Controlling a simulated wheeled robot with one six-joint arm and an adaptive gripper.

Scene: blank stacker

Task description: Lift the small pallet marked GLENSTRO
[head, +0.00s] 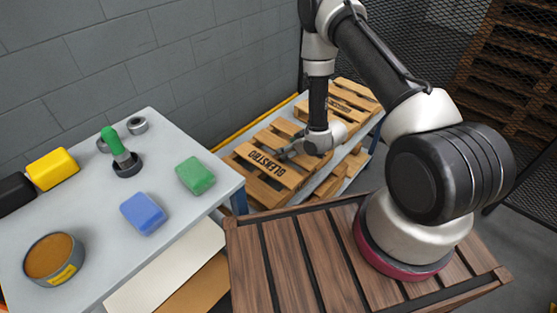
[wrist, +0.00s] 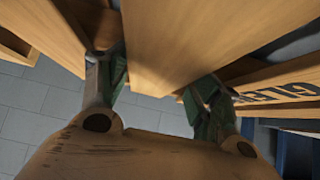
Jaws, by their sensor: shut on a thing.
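The small wooden pallet marked GLENSTRO (head: 266,163) is on the low grey table in the head view, its lettering facing up. My gripper (head: 286,154) is at its right side. In the wrist view my gripper (wrist: 160,88) has one finger on each side of a plank of the pallet (wrist: 185,35), shut on it. Part of the lettering shows at the right of that view. The finger pads are partly hidden by the wood, and I cannot tell whether the pallet is clear of what is under it.
Another marked pallet (head: 347,104) lies behind, with more pallet wood (head: 343,170) at the right. A grey table (head: 85,205) at the left holds blue, green and yellow blocks, a tin (head: 55,260) and a green-handled tool. A block wall and mesh fence stand behind.

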